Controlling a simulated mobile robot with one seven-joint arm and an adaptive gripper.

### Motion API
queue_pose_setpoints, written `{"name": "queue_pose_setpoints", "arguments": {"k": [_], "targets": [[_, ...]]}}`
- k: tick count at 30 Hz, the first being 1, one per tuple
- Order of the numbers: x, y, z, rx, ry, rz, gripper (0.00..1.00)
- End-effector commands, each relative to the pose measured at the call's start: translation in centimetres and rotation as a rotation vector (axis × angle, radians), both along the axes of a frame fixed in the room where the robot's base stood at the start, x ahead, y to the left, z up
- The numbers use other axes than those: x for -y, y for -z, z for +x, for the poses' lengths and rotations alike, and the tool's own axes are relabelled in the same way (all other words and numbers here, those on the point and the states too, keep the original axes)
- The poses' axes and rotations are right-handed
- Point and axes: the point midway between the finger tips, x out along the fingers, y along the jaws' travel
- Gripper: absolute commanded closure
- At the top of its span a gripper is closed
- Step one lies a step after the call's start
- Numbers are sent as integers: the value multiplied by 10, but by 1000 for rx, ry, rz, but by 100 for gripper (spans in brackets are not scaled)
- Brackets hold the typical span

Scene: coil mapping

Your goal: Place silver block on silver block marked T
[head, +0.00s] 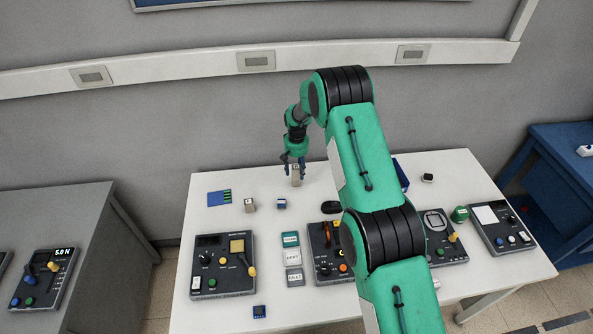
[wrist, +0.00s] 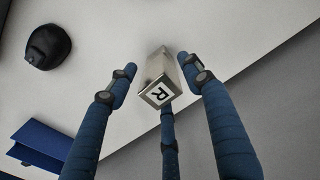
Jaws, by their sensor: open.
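A silver block (wrist: 158,92) with a black R on a white label stands between the fingers of my gripper (wrist: 158,68) in the wrist view. The fingers are open around it, with gaps at the left and right; contact with the lower finger cannot be told. In the head view, my gripper (head: 294,163) is low over the back of the white table, with a tall silver shape (head: 296,180) beneath it. I cannot tell whether it is one block or two stacked. Another silver block (head: 250,205) sits to the left; its mark is unreadable. No T is legible.
Control panels (head: 223,265) line the front of the white table (head: 190,230). A black rounded object (wrist: 48,46) and a blue object (wrist: 45,145) show in the wrist view.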

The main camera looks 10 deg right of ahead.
Motion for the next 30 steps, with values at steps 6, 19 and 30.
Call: {"name": "queue_pose_setpoints", "arguments": {"k": [6,19,30], "targets": [[0,-7,1,2,0,0,50],[0,-62,1,2,0,0,50],[0,-112,1,0,0,0,50]]}}
